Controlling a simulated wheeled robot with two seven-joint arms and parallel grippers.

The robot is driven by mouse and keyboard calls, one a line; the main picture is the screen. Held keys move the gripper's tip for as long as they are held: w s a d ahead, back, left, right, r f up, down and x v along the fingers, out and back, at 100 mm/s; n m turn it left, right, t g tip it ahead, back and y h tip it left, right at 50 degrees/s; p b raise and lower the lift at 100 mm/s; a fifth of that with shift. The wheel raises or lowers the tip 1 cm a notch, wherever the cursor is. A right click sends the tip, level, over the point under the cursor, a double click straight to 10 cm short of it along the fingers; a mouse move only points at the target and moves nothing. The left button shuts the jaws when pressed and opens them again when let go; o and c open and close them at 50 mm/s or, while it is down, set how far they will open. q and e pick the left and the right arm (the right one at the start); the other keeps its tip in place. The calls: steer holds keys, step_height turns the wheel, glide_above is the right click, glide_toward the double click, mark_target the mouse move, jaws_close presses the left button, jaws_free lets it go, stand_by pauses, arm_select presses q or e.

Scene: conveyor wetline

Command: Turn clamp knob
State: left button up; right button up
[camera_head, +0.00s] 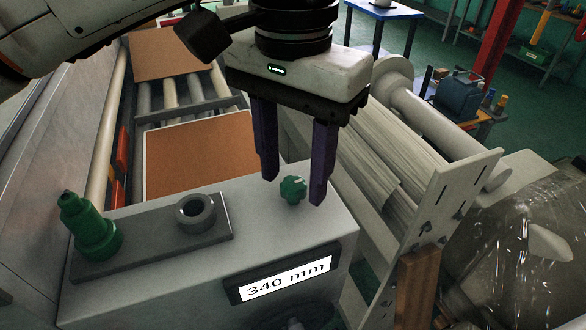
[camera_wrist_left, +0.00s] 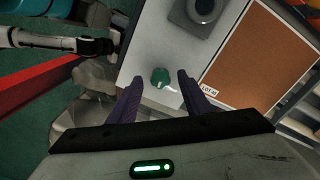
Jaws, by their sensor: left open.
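The green clamp knob (camera_head: 292,189) stands on top of the grey box (camera_head: 190,275) near its right back edge. My left gripper (camera_head: 294,190) points down with two purple fingers, open. In the head view its fingertips are on either side of the knob, near its height. In the left wrist view the knob (camera_wrist_left: 160,77) lies just ahead of and between the fingertips (camera_wrist_left: 158,80), with gaps on both sides. I cannot tell contact. My right gripper is not in view.
A green bottle-shaped part (camera_head: 92,230) and a grey ring (camera_head: 196,213) sit on a dark plate (camera_head: 150,252) at the box's left. A display (camera_head: 283,277) reads 340 mm. Brown panels (camera_head: 200,155) lie on the roller conveyor behind. A slotted frame (camera_head: 440,215) stands right.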

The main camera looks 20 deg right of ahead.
arm_select(q)
steer(key=shift+f, duration=0.35)
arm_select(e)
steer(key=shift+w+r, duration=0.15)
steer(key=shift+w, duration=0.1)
arm_select(q)
steer(key=c, duration=1.1)
